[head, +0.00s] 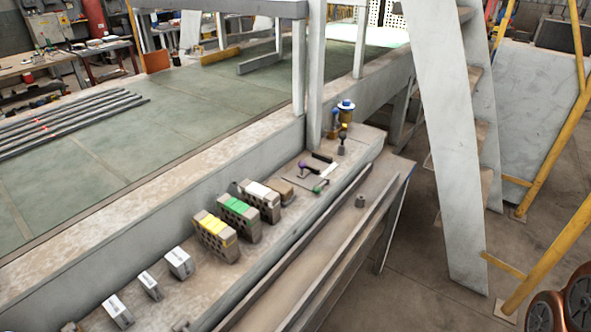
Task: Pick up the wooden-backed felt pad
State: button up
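A small tan-brown block with a darker lower part (284,189) lies on the long ledge, just behind and right of the white-topped hollow brick. It looks like the wooden-backed felt pad, but it is too small here to make out wood or felt for sure. Its near left side is partly hidden by that brick. My gripper is not in view, and nothing is seen touching the pad.
Hollow bricks with white (261,200), green (239,218) and yellow (215,236) tops stand in a row on the ledge. Several pale blocks (179,262) lie nearer. Small tools (322,186) and a blue-topped container (346,111) are farther along. A ladder (448,140) stands right.

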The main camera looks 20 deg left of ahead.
aim_at(286, 191)
jog(key=z, duration=0.05)
jog(key=i, duration=1.7)
jog(key=u, duration=3.85)
